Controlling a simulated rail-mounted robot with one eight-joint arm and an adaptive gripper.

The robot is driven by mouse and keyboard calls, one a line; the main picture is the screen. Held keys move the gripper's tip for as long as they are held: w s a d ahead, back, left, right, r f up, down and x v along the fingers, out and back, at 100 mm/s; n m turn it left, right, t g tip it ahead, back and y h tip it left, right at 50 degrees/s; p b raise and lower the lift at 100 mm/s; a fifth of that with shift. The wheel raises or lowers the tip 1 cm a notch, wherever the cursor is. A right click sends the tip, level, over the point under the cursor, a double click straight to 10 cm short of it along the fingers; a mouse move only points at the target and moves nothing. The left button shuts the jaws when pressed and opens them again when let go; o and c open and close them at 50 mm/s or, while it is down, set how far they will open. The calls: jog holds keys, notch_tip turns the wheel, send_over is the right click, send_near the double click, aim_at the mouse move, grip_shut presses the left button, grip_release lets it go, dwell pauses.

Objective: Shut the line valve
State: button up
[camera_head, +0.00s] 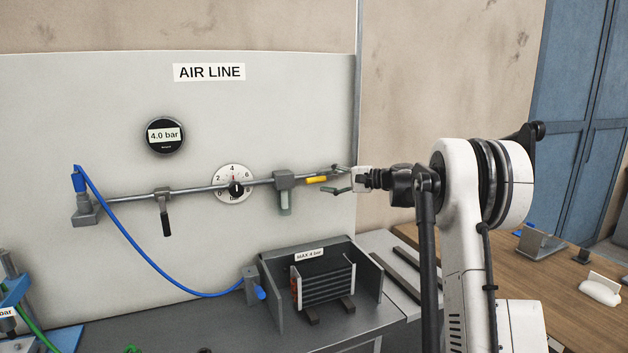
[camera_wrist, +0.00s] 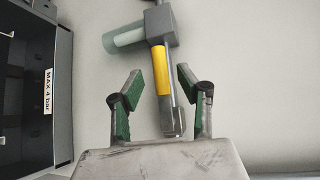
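A yellow lever (camera_head: 317,179) lies along the right end of the grey pipe on the board. In the wrist view the yellow lever (camera_wrist: 161,70) points along the pipe, between the fingers, with a gap on each side. A black lever (camera_head: 165,219) hangs down from a fitting on the left part of the pipe. No label shows which lever is the line valve. My gripper (camera_head: 336,179) is open and empty at the pipe's right end; its green-padded fingers (camera_wrist: 160,76) straddle the pipe end and the yellow lever without visible contact.
A dial (camera_head: 234,185) and a grey fitting with a clear bowl (camera_head: 285,197) sit left of the yellow lever. A gauge (camera_head: 165,135) reads 4.0 bar. A blue hose (camera_head: 147,258) runs down to a box marked MAX 4 bar (camera_head: 362,296) below.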

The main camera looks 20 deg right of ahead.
aim_at(318, 180)
jog(key=shift+x, duration=2.3)
grip_shut()
